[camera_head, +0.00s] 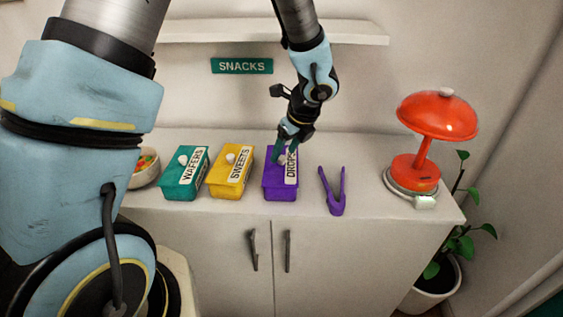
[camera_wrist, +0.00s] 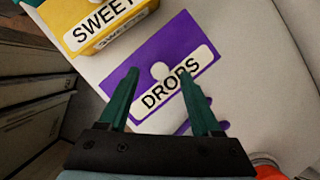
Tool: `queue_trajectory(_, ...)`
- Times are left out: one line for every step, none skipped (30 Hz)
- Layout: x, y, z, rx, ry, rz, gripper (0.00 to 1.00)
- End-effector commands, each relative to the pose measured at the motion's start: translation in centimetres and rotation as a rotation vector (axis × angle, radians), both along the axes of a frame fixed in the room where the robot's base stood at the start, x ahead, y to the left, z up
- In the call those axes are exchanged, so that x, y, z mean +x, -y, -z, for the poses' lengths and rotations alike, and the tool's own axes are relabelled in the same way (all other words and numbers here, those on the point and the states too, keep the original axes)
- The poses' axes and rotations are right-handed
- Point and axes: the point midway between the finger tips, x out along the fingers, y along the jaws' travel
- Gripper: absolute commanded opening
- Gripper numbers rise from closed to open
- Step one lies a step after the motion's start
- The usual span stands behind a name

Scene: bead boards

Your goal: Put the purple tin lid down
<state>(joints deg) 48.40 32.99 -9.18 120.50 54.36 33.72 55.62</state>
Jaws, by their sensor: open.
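The purple tin (camera_head: 281,191) stands on the cabinet top, right of the yellow tin. Its purple lid (camera_head: 270,177), labelled DROPS, appears to sit on the tin; the wrist view shows the lid (camera_wrist: 150,52) from above with a pale round knob (camera_wrist: 160,71). My gripper (camera_head: 284,156) is over the lid in the head view and partly covers it. In the wrist view my gripper (camera_wrist: 159,80) is open, with one green finger on each side of the knob and label. I see a gap between the fingers and the knob, but cannot tell their exact height.
A yellow SWEETS tin (camera_head: 228,185) and a teal WAFERS tin (camera_head: 180,186) stand to the left, with a bowl (camera_head: 147,169) beyond. Purple tongs (camera_head: 335,199) lie close on the right. A red lamp (camera_head: 418,171) stands farther right. A shelf (camera_head: 230,31) hangs above.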

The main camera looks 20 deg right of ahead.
Motion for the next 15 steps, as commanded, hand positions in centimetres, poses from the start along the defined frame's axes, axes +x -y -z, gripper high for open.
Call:
queue_trajectory(0.2,-0.1,0.6,0.003,-0.001,0.001,0.65)
queue_trajectory(0.3,-0.2,1.0,0.003,-0.001,0.001,0.65)
queue_trajectory(0.5,-0.2,1.3,0.001,0.0,0.001,0.65)
queue_trajectory(0.6,-0.2,1.5,0.0,0.001,0.0,0.65)
queue_trajectory(0.7,-0.3,1.7,0.0,0.001,0.0,0.65)
queue_trajectory(0.7,-0.3,1.8,0.0,0.001,0.0,0.65)
queue_trajectory(0.7,-0.3,1.9,0.0,0.001,0.0,0.65)
queue_trajectory(0.7,-0.3,1.9,0.0,0.001,0.0,0.65)
queue_trajectory(0.7,-0.3,1.9,-0.001,0.001,-0.001,0.65)
queue_trajectory(0.7,-0.3,1.9,-0.001,0.001,-0.001,0.65)
queue_trajectory(0.7,-0.3,1.9,-0.001,0.001,-0.001,0.65)
queue_trajectory(0.7,-0.3,1.9,-0.001,0.001,-0.001,0.65)
queue_trajectory(0.8,-0.3,1.9,-0.001,0.001,-0.001,0.64)
queue_trajectory(0.8,-0.3,1.9,-0.001,0.001,-0.001,0.61)
queue_trajectory(0.8,-0.3,1.9,-0.001,0.001,-0.001,0.56)
